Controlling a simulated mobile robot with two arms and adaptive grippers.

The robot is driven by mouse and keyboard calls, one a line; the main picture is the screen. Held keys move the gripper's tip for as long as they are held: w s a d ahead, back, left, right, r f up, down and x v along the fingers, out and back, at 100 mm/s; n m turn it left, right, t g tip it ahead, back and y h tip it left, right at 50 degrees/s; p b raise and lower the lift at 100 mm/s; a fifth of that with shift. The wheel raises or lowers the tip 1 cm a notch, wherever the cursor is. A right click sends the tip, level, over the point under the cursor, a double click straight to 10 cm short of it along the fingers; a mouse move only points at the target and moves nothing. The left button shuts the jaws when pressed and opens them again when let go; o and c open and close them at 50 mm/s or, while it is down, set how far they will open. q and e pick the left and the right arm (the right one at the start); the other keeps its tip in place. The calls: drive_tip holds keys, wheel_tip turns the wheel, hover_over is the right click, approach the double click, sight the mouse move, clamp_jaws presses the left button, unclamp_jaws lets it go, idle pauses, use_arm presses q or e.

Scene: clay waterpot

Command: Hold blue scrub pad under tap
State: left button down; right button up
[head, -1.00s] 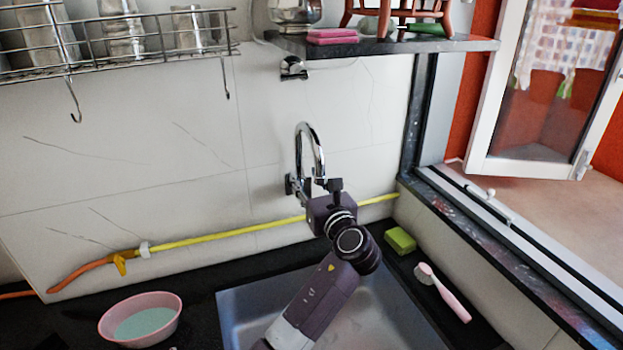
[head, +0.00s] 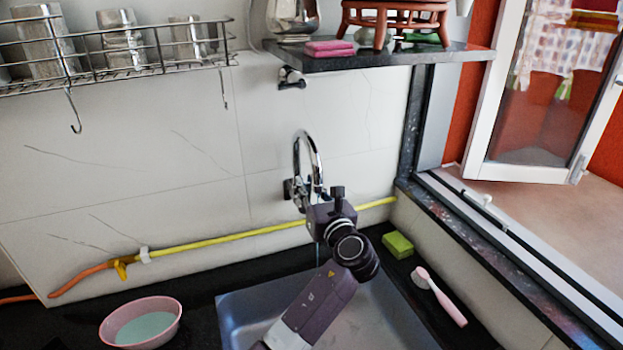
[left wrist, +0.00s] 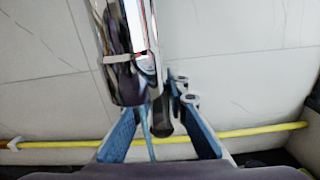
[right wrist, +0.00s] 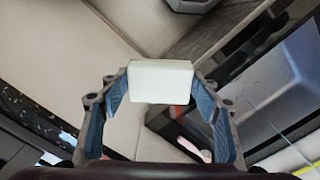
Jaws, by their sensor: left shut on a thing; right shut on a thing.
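The chrome tap (head: 304,150) rises from the wall behind the sink and curves over it. My left gripper (head: 326,194) is at the tap's lower part. In the left wrist view its blue-padded fingers (left wrist: 162,118) are around a dark part of the tap, shut on it. A thin stream of water (head: 317,254) falls beside the gripper. My right gripper (right wrist: 160,90) is outside the head view. In the right wrist view it is shut on a pale, whitish block-shaped pad (right wrist: 160,82); no blue shows on the pad's visible face.
The metal sink (head: 245,312) lies below the tap. A green sponge (head: 398,245) and a pink brush (head: 440,297) lie on the right ledge. A pink bowl (head: 170,322) stands at left. A yellow hose (head: 220,238) runs along the wall, and a shelf (head: 400,57) hangs above.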

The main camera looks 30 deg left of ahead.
wheel_tip(320, 180, up, 5)
drive_tip(key=p, duration=0.3)
drive_tip(key=shift+w+d+f, duration=0.15)
drive_tip(key=shift+r+p, duration=0.5)
drive_tip(key=shift+p, duration=0.25)
use_arm(q)
drive_tip(key=m, duration=0.1)
drive_tip(key=w+d+m, duration=0.1)
drive_tip(key=shift+w+f+m, duration=0.1)
drive_tip(key=shift+f+m, duration=0.05)
drive_tip(key=shift+m, duration=0.15)
drive_tip(key=shift+d, duration=0.1)
drive_tip(key=c, duration=1.8)
unclamp_jaws()
drive_tip(key=shift+c, duration=0.2)
drive_tip(key=v, duration=1.2)
